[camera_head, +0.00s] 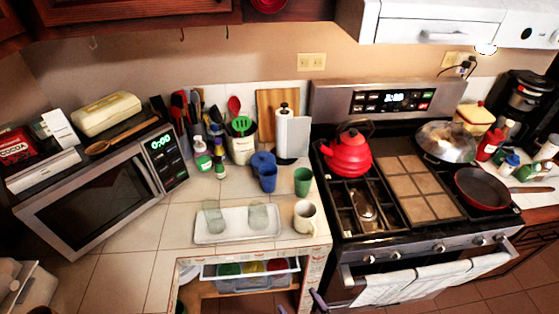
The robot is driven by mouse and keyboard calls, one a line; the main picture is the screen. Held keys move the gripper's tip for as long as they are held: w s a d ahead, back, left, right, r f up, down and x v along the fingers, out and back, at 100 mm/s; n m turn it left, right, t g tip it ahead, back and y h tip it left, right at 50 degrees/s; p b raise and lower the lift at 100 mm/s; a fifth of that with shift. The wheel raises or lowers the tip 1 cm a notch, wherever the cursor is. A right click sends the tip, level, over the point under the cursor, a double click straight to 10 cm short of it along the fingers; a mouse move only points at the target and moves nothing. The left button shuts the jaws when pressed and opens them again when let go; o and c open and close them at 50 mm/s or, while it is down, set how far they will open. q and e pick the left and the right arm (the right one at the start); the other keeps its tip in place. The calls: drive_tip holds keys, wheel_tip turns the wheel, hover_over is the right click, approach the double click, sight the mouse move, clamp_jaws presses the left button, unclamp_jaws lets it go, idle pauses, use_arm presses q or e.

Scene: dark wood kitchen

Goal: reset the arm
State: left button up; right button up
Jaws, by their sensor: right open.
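What looks like the tip of my right gripper (318,299) shows at the bottom edge, in front of the counter's right corner and left of the oven front. Only a small part of it is in the picture. It is open, and I see nothing held in it. My left gripper is not in view.
A white tray (203,238) with two clear glasses sits on the tiled counter, beside a white mug (305,217). A microwave (95,197) stands left. The stove carries a red kettle (347,155) and a pan (482,187). White towels (400,283) hang on the oven.

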drive_tip(key=s+d+r+n+g+h, duration=0.35)
drive_tip(key=s+d+n+g, duration=0.4)
drive_tip(key=n, duration=0.85)
drive_tip(key=s+d+r+n+g+h, duration=0.35)
drive_tip(key=s+d+n, duration=0.55)
drive_tip(key=n, duration=0.8)
use_arm(q)
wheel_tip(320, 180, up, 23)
drive_tip(key=p, duration=2.3)
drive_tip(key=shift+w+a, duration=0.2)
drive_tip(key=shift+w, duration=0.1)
use_arm(e)
wheel_tip(320, 180, up, 23)
drive_tip(key=shift+s+a+f+g+h, duration=0.2)
drive_tip(key=shift+a+g+h, duration=0.1)
drive_tip(key=shift+a+h, duration=0.1)
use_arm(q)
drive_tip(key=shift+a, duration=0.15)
